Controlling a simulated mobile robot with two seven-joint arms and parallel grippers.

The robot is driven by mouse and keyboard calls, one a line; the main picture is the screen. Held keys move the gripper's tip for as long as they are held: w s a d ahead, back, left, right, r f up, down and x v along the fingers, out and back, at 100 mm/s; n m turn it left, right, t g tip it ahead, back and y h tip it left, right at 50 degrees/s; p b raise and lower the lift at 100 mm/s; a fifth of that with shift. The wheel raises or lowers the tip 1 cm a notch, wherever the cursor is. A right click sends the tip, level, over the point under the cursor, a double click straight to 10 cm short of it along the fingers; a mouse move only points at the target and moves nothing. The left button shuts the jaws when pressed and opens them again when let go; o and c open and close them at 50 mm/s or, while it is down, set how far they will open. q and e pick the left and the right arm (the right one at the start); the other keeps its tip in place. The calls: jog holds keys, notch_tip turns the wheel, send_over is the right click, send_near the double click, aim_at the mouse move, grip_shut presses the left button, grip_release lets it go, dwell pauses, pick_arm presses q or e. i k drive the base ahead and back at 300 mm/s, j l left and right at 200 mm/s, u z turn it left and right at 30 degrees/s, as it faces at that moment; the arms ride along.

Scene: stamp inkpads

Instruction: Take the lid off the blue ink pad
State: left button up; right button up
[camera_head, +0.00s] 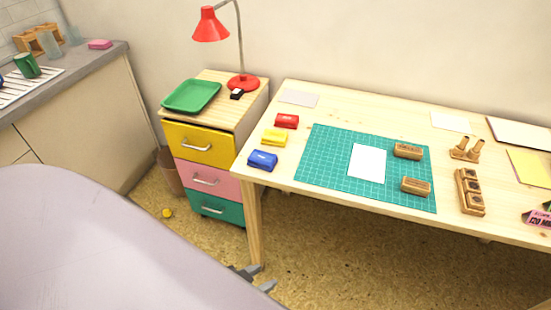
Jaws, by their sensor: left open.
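The blue ink pad (262,161) sits at the left end of the wooden table (330,110), near its front left corner. It looks closed, with its lid on, though it is small in view. The yellow ink pad (274,137) and the red ink pad (287,121) lie behind it in a row. My left gripper (259,279) is open and empty. It shows at the bottom of the picture, in front of the table and below its top, apart from the blue ink pad. My right gripper is out of view.
A green cutting mat (315,165) with white paper (368,163) and two wooden stamps (408,151) lies right of the pads. A drawer cabinet (205,180) with a green tray (191,96) and red lamp (211,26) stands left. Bare tabletop surrounds the pads.

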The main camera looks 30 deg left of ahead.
aim_at(266, 160)
jog(key=j, duration=1.85)
jog(key=i, duration=0.05)
